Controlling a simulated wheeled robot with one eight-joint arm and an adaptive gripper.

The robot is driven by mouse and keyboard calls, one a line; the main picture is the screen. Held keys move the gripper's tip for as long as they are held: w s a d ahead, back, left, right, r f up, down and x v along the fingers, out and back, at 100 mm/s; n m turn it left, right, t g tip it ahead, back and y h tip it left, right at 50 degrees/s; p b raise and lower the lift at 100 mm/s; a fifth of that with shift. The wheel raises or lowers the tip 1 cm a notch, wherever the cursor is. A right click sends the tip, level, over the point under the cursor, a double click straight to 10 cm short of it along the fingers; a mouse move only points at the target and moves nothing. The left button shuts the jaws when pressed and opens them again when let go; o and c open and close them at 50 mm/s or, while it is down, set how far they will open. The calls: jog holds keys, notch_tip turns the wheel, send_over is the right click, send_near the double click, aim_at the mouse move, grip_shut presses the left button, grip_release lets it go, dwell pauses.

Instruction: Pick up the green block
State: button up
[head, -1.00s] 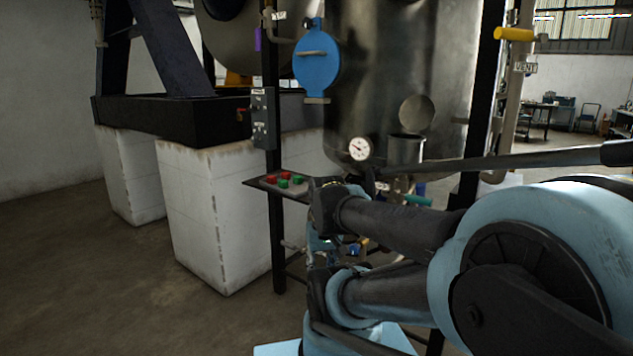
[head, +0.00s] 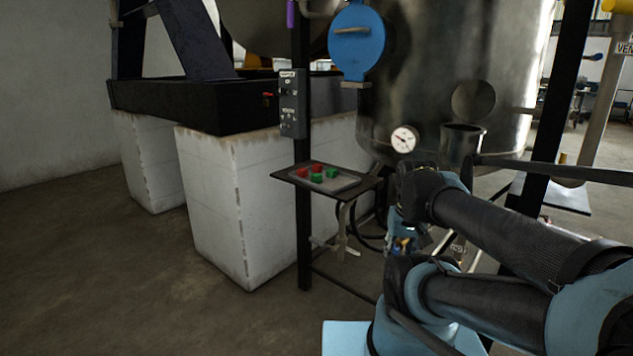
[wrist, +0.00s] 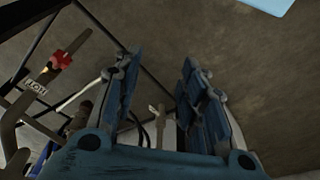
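Two green blocks show in the head view, one at the right (head: 332,173) and one at the front (head: 316,178). They lie beside two red blocks (head: 302,173) on a light tray (head: 348,181) on a small dark shelf (head: 287,175). My gripper (wrist: 162,75) shows in the wrist view with its two blue fingers apart and nothing between them. The blocks are not visible in the wrist view. In the head view my arm stands to the right of the shelf, and the gripper's fingers cannot be made out.
A black post (head: 303,230) stands at the shelf's left, with a grey control box (head: 293,104) on it. A large metal tank (head: 430,60) with a gauge (head: 404,139) is behind. White concrete blocks (head: 215,200) stand left. Open floor (head: 120,290) lies front left.

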jog(key=w+a+r+n+y, duration=0.1)
jog(key=w+a+r+n, duration=0.15)
jog(key=w+r, duration=0.6)
jog(key=w+a+r+n+y, duration=0.15)
jog(key=w+a+r, duration=0.25)
jog(key=w+r, duration=0.4)
jog(key=w+a+r+n, duration=0.3)
jog(key=w+a, duration=0.3)
jog(key=w, duration=0.4)
jog(key=w+a+r+n, duration=0.2)
jog(key=w+a+r, duration=0.3)
jog(key=w, duration=0.5)
send_over(317, 174)
jog(key=s+d, duration=0.2)
jog(key=shift+t+y, duration=0.35)
jog(key=shift+t, duration=0.05)
notch_tip(317, 174, down, 11)
jog(key=shift+w+d+f, duration=0.1)
jog(key=shift+x, duration=3.1)
jog(key=c, duration=0.8)
